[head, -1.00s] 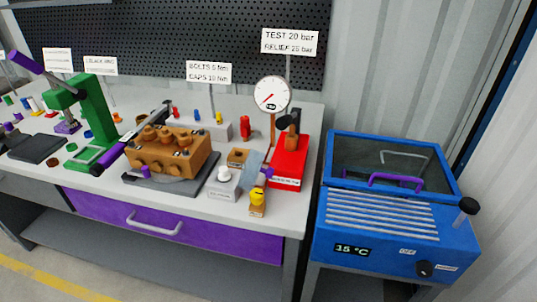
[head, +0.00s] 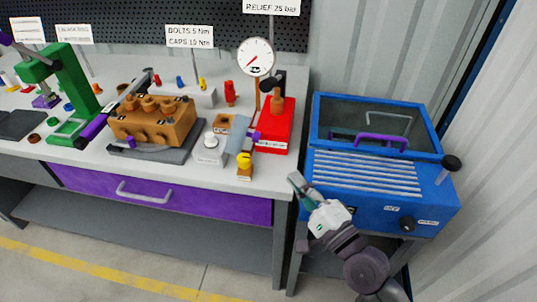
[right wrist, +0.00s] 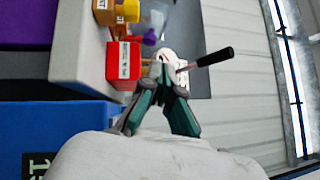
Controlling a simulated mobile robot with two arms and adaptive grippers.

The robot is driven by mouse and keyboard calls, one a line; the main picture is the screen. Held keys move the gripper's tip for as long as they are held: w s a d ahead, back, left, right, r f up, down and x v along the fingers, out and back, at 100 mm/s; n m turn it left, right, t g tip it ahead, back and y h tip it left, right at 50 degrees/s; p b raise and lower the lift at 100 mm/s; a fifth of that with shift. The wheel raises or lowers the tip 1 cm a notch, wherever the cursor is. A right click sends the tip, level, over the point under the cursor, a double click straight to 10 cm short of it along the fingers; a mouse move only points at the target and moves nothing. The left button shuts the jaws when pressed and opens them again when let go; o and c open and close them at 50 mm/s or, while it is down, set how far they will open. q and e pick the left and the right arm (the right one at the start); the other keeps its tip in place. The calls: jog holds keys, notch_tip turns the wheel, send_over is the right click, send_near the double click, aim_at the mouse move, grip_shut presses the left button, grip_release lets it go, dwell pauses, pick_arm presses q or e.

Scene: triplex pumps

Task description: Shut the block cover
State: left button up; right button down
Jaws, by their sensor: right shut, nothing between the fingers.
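A blue box-shaped unit (head: 365,190) stands at the right, with a dark see-through cover (head: 350,118) in a blue frame on its top. A purple handle (head: 382,139) runs along the cover's near edge. I cannot tell from this view whether the cover lies fully down. My right gripper (head: 297,182) is in front of the unit's left side, apart from the cover and handle. It is shut and empty; its fingers (right wrist: 164,78) also show in the right wrist view, pointing towards the bench.
The bench holds an orange-brown pump block (head: 153,122), a red gauge stand (head: 276,128), a green press (head: 70,85) and small parts. A black knob on a stem (head: 451,163) sticks up at the unit's right. Corrugated wall (head: 365,50) lies behind. Floor in front is clear.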

aim_at(244, 137)
jog(key=a+p+x, duration=0.1)
jog(key=x, duration=0.5)
jog(key=s+a+p+x, duration=0.1)
jog(key=p+x, duration=0.1)
jog(key=x, duration=0.4)
jog(key=shift+a+r, duration=0.3)
jog(key=shift+a, duration=0.1)
